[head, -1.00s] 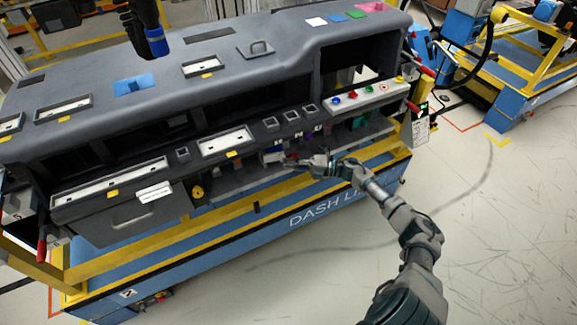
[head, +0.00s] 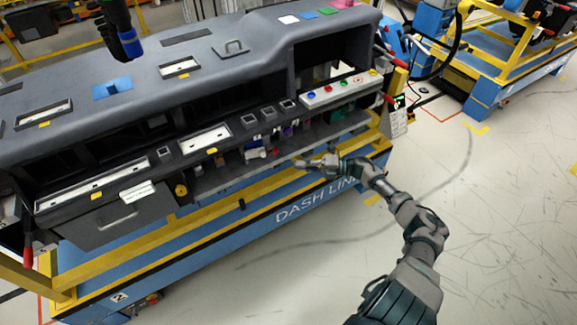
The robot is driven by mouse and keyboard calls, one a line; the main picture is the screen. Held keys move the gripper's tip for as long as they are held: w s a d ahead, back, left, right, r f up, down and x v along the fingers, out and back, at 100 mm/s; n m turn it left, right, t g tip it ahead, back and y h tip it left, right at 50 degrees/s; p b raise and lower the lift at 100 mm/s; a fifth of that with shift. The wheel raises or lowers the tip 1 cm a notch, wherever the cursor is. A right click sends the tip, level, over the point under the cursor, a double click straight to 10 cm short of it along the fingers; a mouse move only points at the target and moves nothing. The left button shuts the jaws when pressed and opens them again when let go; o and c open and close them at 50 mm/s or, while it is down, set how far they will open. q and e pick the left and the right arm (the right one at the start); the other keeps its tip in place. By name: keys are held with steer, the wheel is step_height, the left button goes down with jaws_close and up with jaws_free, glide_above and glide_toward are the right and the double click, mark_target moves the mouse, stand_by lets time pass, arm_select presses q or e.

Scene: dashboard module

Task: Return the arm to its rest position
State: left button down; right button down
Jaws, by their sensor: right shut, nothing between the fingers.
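My right arm comes in from the lower right. Its right gripper (head: 306,163) is shut and empty, in front of the lower shelf of the grey dashboard module (head: 215,52). The fingertips are small in the picture and lie close to the shelf edge; I cannot tell whether they touch it. A small white and red part (head: 257,153) sits on the shelf, left of the fingertips and apart from them. My left gripper is not in view.
The dashboard rests on a blue and yellow frame (head: 281,206). A panel with coloured buttons (head: 340,89) is above my right gripper. A dark shape with a blue band (head: 130,46) hangs at the upper left. Grey floor (head: 500,230) is open at the right.

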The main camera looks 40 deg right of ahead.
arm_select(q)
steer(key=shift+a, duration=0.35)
arm_select(e)
steer(key=shift+s+r, duration=0.15)
steer(key=shift+s, duration=0.15)
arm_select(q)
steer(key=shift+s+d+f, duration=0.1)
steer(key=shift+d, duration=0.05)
arm_select(e)
steer(key=shift+d, duration=0.2)
